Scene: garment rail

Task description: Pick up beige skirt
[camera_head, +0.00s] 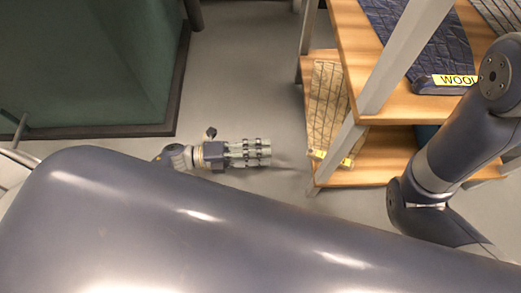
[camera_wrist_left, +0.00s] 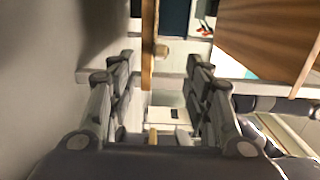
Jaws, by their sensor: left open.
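A folded beige fabric with dark lines (camera_head: 327,98) lies on a lower wooden shelf; I cannot tell for sure that it is the beige skirt. My left gripper (camera_head: 262,153) is left of that shelf, apart from it, and points right. In the left wrist view its two fingers stand apart with nothing gripped between them (camera_wrist_left: 160,85). A wooden board edge (camera_wrist_left: 148,45) shows beyond and between the fingers. My right arm is at the right of the head view, but its gripper is not seen.
The shelf unit (camera_head: 376,84) has pale uprights; one stands near the beige fabric. A dark blue folded garment (camera_head: 405,38) lies on the upper shelf beside a yellow WOOL label (camera_head: 454,80). A green panel (camera_head: 85,65) is at left. Grey floor (camera_head: 240,80) is clear between them.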

